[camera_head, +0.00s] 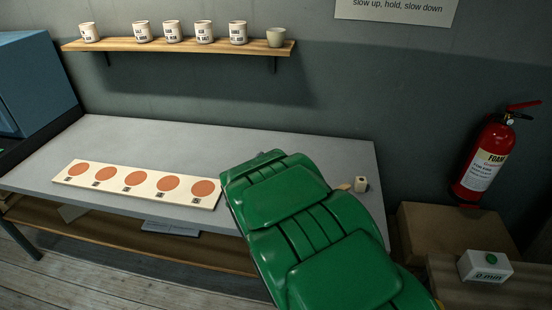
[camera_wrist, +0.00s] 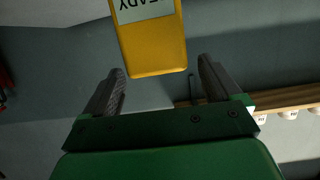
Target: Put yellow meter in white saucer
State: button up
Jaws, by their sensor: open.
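A yellow meter (camera_wrist: 154,55) shows at the top of the wrist view, with part of a pale label reading "EADY". Its lower end lies between the fingertips of my gripper (camera_wrist: 160,68), with a visible gap on each side. The fingers are spread and hold nothing. In the head view my green arm covers the meter and the gripper. I cannot make out a white saucer in either view.
A grey table (camera_head: 130,135) carries a pale board (camera_head: 210,200) with several orange discs.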

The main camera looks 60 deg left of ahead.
jog(key=v, duration=0.9)
jog(key=shift+s+d+r, duration=0.1)
jog(key=shift+r, duration=0.05)
dwell(0.4)
